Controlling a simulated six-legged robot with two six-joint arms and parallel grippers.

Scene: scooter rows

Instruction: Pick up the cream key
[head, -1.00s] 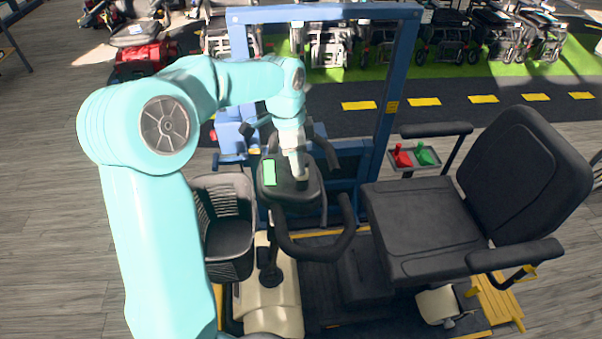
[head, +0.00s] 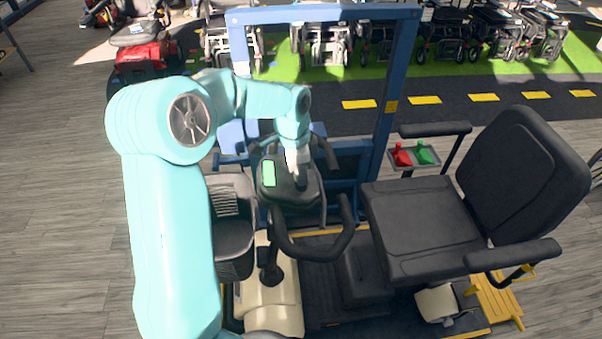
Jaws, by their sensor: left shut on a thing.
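My left gripper (head: 300,172) points down at the dark tiller console (head: 273,199) of the scooter, just right of its light green screen (head: 269,173). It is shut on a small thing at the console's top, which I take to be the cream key. The fingers hide the key, so I cannot tell whether it is clear of the console. My right gripper is not in view.
A black basket (head: 233,235) is left of the console, partly behind my left arm. Black looped handlebars (head: 318,252) lie in front. The black seat (head: 425,225) and a small tray (head: 429,155) with red and green items are right. A blue frame (head: 398,80) stands behind.

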